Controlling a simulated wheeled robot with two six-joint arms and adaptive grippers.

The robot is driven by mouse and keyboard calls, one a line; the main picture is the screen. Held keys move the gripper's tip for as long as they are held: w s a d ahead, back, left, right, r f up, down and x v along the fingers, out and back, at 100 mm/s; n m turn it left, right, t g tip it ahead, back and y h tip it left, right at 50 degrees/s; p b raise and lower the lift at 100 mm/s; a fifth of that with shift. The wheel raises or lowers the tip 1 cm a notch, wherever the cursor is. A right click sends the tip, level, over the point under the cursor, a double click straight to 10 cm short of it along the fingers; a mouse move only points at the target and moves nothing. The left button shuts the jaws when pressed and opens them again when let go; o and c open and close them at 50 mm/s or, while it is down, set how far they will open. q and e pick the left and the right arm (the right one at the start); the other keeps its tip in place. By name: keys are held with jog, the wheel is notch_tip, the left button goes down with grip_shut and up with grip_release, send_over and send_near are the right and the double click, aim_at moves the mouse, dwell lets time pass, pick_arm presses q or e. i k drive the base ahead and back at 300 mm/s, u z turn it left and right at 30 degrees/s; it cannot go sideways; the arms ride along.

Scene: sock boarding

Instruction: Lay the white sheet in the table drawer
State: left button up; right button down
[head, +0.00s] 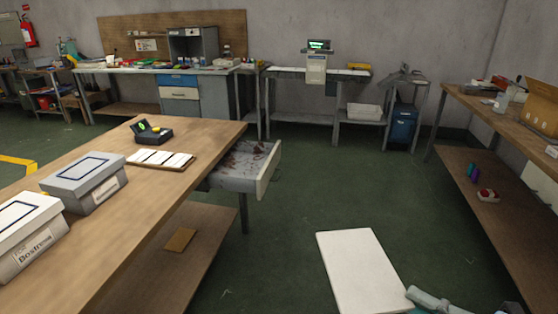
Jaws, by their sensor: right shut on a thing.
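The white sheet (357,268) is a flat, stiff-looking rectangle in the lower middle of the head view, above the green floor. My right gripper (418,298) is shut on its lower right corner. The table drawer (262,172) is pulled out from the right side of the wooden table on the left. It is white, and its bottom has dark reddish marks or contents that I cannot make out. The sheet is apart from the drawer, nearer to me and to its right. My left gripper is not in view.
On the table (200,140) are two lidded boxes (88,182), a board with white cards (160,159) and a small black device (152,131). A lower shelf holds a brown piece (180,239). Another bench (490,112) stands at right. Green floor between is clear.

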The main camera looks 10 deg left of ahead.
aim_at(248, 172)
jog(key=u, duration=0.05)
jog(key=i, duration=0.85)
jog(key=u, duration=1)
jog(key=i, duration=0.55)
jog(key=u, duration=0.6)
